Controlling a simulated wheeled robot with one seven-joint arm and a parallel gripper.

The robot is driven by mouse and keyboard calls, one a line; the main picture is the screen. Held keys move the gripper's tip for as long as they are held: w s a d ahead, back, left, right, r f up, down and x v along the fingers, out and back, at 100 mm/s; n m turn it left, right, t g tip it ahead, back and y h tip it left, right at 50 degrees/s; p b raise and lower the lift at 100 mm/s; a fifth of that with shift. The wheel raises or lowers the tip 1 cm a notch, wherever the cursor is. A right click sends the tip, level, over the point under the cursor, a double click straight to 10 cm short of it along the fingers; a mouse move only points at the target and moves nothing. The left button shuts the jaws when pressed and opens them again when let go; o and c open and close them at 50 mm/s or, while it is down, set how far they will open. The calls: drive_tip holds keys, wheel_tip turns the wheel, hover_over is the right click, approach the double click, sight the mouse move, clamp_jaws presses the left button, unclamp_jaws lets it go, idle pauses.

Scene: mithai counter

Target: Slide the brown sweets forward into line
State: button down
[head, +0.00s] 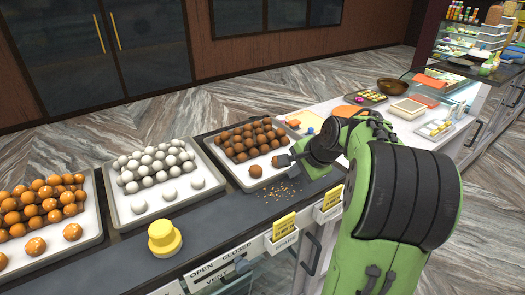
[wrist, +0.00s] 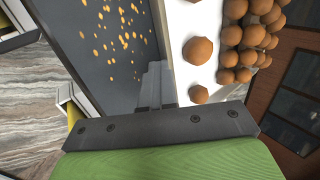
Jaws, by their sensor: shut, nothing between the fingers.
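The brown sweets (head: 247,139) are stacked toward the back of a white tray (head: 240,177) with a grey rim, right of centre in the head view. One brown sweet (head: 255,171) sits apart at the front, and another (head: 281,161) is beside my gripper (head: 294,168). My gripper (wrist: 156,85) is shut and empty, at the tray's front edge close to the nearer sweet (wrist: 198,94). Whether they touch is unclear.
Orange crumbs (head: 277,194) lie on the dark counter before the tray. Trays of white balls (head: 160,165) and orange balls (head: 40,212) stand to the left, with a yellow round object (head: 164,237) in front. Yellow price cards (head: 284,226) line the front edge.

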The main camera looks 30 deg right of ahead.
drive_tip(key=shift+w+a+p, duration=0.1)
drive_tip(key=shift+w+p, duration=0.75)
drive_tip(key=shift+w, duration=1.5)
drive_tip(key=shift+s+r, duration=0.25)
drive_tip(key=shift+s, duration=0.8)
wheel_tip(320, 180, up, 8)
drive_tip(key=p, duration=0.7)
drive_tip(key=shift+r, duration=0.95)
